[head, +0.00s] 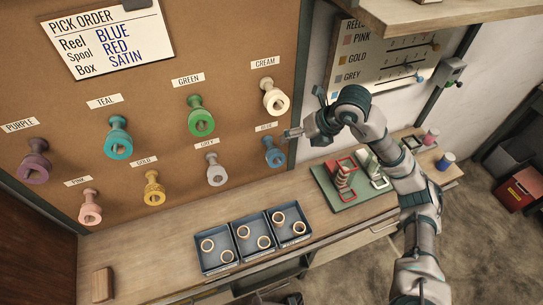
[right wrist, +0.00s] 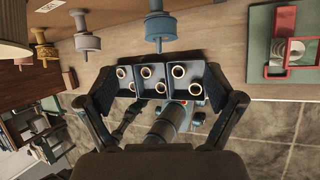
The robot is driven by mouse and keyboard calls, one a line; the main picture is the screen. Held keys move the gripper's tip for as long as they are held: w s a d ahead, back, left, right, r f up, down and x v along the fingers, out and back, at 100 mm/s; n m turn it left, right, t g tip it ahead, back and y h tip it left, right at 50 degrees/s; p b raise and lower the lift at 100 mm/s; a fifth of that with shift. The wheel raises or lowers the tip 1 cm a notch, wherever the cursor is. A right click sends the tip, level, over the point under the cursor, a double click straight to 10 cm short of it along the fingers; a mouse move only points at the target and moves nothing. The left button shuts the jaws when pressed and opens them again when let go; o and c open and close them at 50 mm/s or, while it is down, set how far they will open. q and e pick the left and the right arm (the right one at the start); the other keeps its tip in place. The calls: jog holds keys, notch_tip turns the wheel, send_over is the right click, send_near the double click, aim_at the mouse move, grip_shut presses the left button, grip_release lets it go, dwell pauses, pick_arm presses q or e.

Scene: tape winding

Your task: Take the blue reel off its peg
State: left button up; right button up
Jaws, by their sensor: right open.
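The blue reel (head: 274,152) hangs on its peg at the right end of the lower row on the brown board, under its label. It also shows at the top middle of the right wrist view (right wrist: 160,28), beyond the fingers. My right gripper (head: 302,115) is open and empty, in front of the board, and looks up and to the right of the blue reel in the head view. Its two spread fingers (right wrist: 160,84) show on both sides in the right wrist view, with nothing between them. They appear apart from the reel. My left gripper does not show.
A grey reel (head: 217,175) hangs left of the blue one, and a cream reel (head: 274,101) above it. Dark trays (head: 229,258) with rings sit on the bench below. A green mat (head: 350,198) with coloured parts lies to the right. The bench's left part is mostly clear.

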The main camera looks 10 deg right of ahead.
aim_at(278, 155)
jog(key=x, duration=0.6)
jog(key=shift+w+f, duration=0.1)
jog(key=shift+f, duration=0.3)
jog(key=a+f, duration=0.1)
jog(key=w+a+f, duration=0.1)
jog(key=a+f, duration=0.1)
jog(key=shift+w, duration=0.15)
jog(key=f, duration=0.1)
jog(key=w+f, duration=0.1)
jog(key=f, duration=0.2)
jog(key=shift+w+f+p, duration=0.1)
jog(key=shift+w+p, duration=0.25)
jog(key=shift+w, duration=0.05)
jog(key=shift+w+d+f, duration=0.1)
jog(key=shift+f, duration=0.1)
jog(key=shift+a, duration=0.2)
jog(key=shift+c, duration=1.4)
jog(key=shift+a+r, duration=0.1)
jog(key=shift+a, duration=0.15)
jog(key=c, duration=0.8)
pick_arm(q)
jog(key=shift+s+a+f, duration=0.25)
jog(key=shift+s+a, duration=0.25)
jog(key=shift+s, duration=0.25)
pick_arm(e)
jog(key=shift+c, duration=0.4)
